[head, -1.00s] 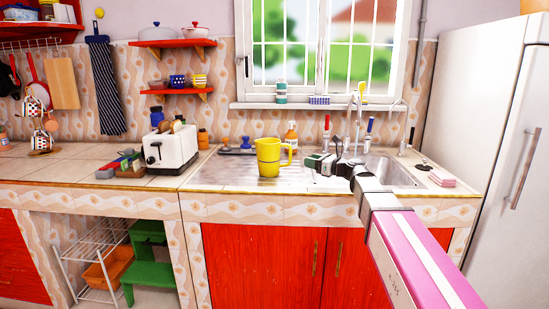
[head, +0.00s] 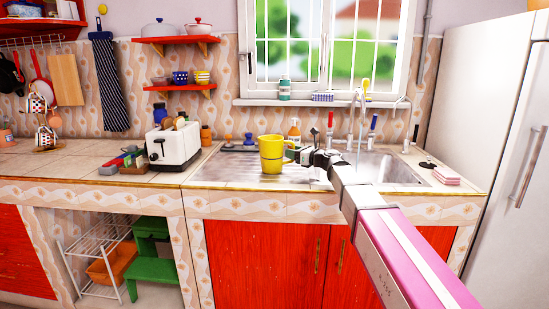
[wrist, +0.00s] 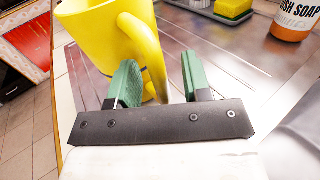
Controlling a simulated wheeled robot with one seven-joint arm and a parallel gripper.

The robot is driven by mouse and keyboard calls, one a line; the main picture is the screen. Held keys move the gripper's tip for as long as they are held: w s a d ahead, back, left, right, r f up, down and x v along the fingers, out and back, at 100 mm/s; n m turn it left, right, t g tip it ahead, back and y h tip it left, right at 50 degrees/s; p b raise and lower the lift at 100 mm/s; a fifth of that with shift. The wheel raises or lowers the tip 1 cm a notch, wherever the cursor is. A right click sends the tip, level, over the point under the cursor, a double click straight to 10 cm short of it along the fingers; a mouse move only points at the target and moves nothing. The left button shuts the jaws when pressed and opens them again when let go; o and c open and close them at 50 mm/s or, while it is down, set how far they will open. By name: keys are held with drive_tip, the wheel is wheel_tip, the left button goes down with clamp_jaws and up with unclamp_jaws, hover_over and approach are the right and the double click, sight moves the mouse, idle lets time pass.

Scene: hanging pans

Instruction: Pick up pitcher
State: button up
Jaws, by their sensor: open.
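The yellow pitcher (head: 271,156) stands upright on the metal drainboard left of the sink basin. In the wrist view the pitcher (wrist: 103,38) fills the upper left, with its handle (wrist: 146,55) facing my gripper. My gripper (wrist: 160,75) is open, with its green fingers pointing at the pitcher. The handle shows between the two fingers, nearer the left one; I cannot tell whether they touch. In the head view my gripper (head: 302,155) is at the pitcher's right side, and its fingers are partly hidden there.
A dish soap bottle (wrist: 297,18) stands behind and to the right, near a tray with a yellow sponge (wrist: 232,8). A white toaster (head: 173,146) is on the tiled counter to the left. The sink basin (head: 385,170) lies to the right.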

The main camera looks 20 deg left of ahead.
drive_tip(key=shift+a, duration=0.1)
clamp_jaws()
drive_tip(key=shift+r, duration=0.1)
